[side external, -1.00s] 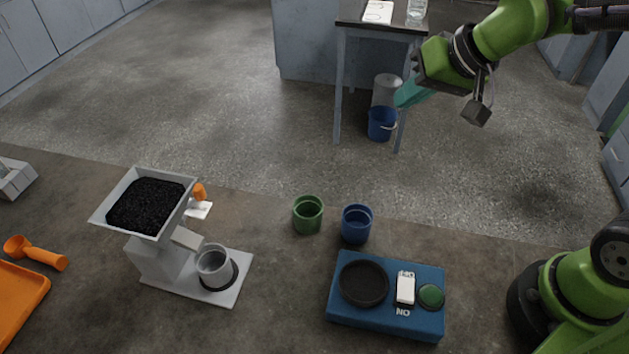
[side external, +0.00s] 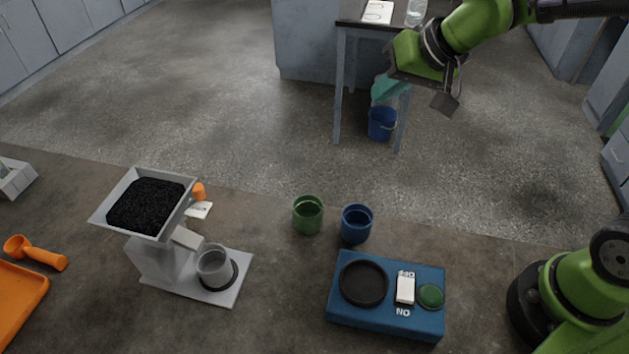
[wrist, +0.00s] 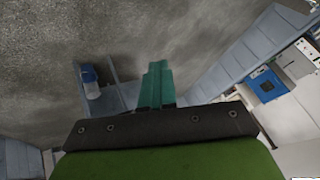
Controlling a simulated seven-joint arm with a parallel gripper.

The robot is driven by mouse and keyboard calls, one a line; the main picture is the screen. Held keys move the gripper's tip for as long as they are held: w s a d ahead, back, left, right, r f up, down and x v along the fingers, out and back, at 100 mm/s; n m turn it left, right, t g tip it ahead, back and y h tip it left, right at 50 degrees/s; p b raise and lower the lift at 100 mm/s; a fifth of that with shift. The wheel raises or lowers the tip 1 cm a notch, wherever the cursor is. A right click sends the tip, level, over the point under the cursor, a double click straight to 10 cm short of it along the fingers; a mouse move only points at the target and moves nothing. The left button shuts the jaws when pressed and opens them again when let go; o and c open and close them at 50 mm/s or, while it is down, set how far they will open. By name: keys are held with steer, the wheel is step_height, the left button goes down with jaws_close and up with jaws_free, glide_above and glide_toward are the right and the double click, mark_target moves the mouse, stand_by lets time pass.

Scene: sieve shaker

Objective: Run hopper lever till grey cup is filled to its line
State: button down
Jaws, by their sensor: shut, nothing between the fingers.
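The hopper (side external: 147,205) stands at the left of the bench, its tray full of black granules. Its orange lever (side external: 199,191) sticks out at the tray's right side. The grey cup (side external: 213,266) stands upright under the spout (side external: 187,237), on the hopper's base plate. Its fill line and the level inside cannot be made out. My gripper (side external: 392,89) is high at the upper right, far from the hopper, above the floor beyond the bench. Its teal fingers are together and empty; they also show in the wrist view (wrist: 156,86).
A green cup (side external: 308,215) and a blue cup (side external: 356,224) stand mid-bench. A blue shaker box (side external: 386,321) with a black disc, white switch and green button is in front. An orange scoop (side external: 36,254) and orange tray (side external: 18,303) lie at left. Bench space between hopper and box is clear.

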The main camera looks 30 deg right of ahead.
steer(key=shift+w+a, duration=0.1)
steer(key=shift+w, duration=0.05)
steer(key=shift+w+a, duration=0.5)
steer(key=shift+w, duration=0.35)
stand_by(7.0)
